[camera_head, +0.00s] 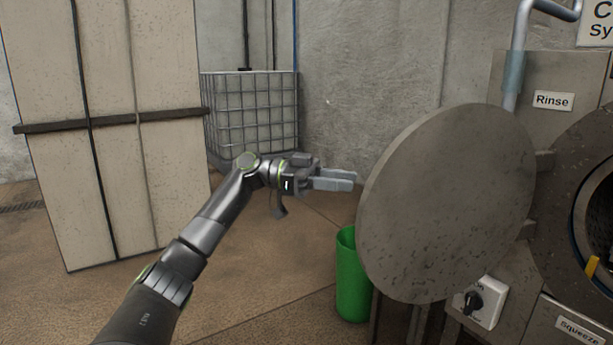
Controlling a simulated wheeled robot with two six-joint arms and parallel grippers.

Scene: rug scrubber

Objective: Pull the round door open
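The round door (450,205) is a large grey speckled disc in the middle right of the head view. It stands swung out from the machine's round opening (603,215), whose dark inside shows at the right edge. My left gripper (345,180) is just left of the door's left edge, with its fingers pointing right toward it. Its two fingers lie close together with nothing seen between them, and it looks shut and empty. I cannot tell whether the fingertips touch the door. My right gripper is not in view.
A green bin (352,278) stands on the floor below the door's left edge. A switch box (484,303) with a black knob is below the door. A caged container (252,110) and a tall strapped stack (108,130) stand at the left. Floor between is clear.

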